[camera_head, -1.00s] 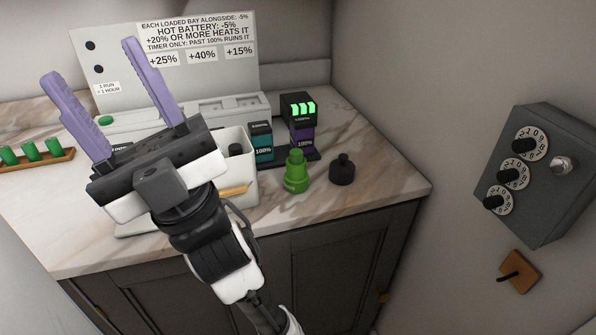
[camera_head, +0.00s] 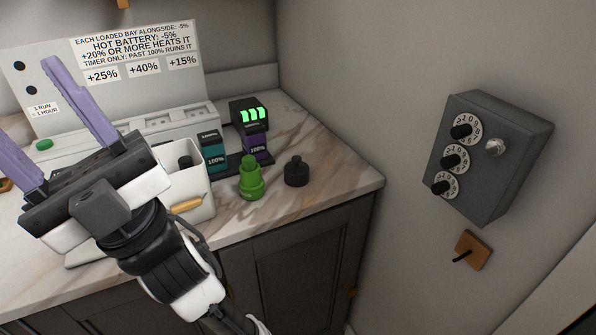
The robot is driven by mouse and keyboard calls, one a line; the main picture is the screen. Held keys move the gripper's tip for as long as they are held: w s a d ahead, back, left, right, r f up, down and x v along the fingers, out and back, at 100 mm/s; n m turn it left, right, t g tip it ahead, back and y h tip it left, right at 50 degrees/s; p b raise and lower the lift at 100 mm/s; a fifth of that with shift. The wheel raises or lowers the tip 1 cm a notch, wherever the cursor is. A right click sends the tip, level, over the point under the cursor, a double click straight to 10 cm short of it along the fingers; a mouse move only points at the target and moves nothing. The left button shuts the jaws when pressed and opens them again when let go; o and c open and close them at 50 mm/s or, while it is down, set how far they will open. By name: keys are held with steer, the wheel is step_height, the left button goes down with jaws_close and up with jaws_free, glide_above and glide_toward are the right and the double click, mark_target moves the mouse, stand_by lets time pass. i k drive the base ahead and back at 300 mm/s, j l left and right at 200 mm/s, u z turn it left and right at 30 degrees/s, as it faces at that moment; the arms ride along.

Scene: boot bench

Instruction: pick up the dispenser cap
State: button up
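A small black piece with a round base and a knob on top (camera_head: 297,172) stands on the marble counter, right of a green stepped bottle-like piece (camera_head: 251,179). The black piece looks like the dispenser cap, but I cannot tell for certain. The two stand apart. My gripper (camera_head: 28,98) is at the left of the head view, its two purple fingers spread wide with nothing between them. It is well to the left of the black piece, and the left fingertip is cut off by the picture edge.
A white bin (camera_head: 196,205) with a wooden-handled item stands left of the green piece, partly behind my arm. Teal (camera_head: 213,150) and purple (camera_head: 256,146) batteries marked 100% stand behind. A grey dial box (camera_head: 490,155) hangs on the right wall. The counter's right corner is clear.

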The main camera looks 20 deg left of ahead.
mark_target(296, 173)
steer(key=i+l, duration=0.15)
steer(key=i+l+u, duration=0.25)
steer(key=l, duration=0.15)
steer(key=l+u, duration=0.25)
steer(key=l, duration=0.15)
steer(key=u, duration=1.1)
steer(key=i, duration=0.5)
